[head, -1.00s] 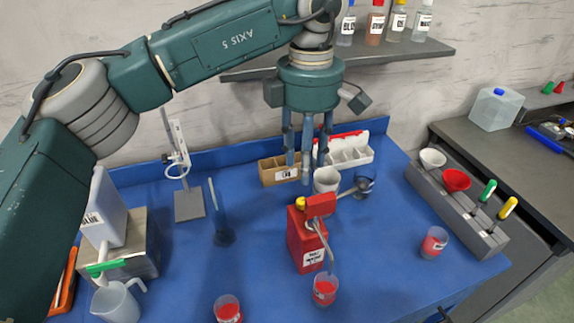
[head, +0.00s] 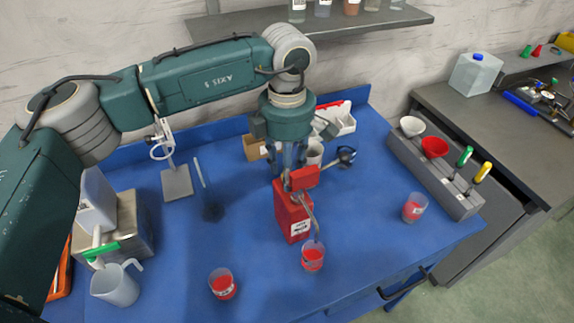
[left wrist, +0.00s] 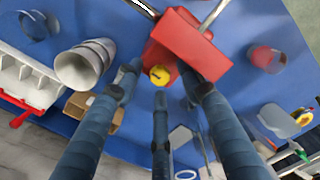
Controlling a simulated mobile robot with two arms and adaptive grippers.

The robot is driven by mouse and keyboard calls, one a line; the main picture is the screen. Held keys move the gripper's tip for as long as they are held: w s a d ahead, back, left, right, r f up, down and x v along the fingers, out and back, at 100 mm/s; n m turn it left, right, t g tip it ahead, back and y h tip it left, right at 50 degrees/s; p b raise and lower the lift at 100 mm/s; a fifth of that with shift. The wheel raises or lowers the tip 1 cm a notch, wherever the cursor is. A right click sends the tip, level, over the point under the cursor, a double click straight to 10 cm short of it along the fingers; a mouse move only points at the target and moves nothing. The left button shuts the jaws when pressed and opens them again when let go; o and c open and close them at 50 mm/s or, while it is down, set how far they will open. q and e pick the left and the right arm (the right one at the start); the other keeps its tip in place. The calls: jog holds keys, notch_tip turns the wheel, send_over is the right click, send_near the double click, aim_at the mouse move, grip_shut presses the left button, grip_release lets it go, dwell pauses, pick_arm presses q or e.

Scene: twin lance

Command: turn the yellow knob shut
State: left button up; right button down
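The yellow knob (left wrist: 159,76) sits on the red can (left wrist: 157,55), beside the red block on its top, in the left wrist view. The red can (head: 292,217) stands upright on the blue table in the head view, where the fingers largely hide the knob. My left gripper (head: 289,172) is just above the can, pointing down. A metal spout (head: 309,213) bends down toward a cup of red liquid (head: 313,258). My right gripper is not in view.
Two more red-filled cups stand on the blue table, one at front left (head: 222,284) and one at right (head: 414,208). A grey rack (head: 432,180) lies at right.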

pick_arm(q)
jog(key=shift+c, duration=1)
grip_shut()
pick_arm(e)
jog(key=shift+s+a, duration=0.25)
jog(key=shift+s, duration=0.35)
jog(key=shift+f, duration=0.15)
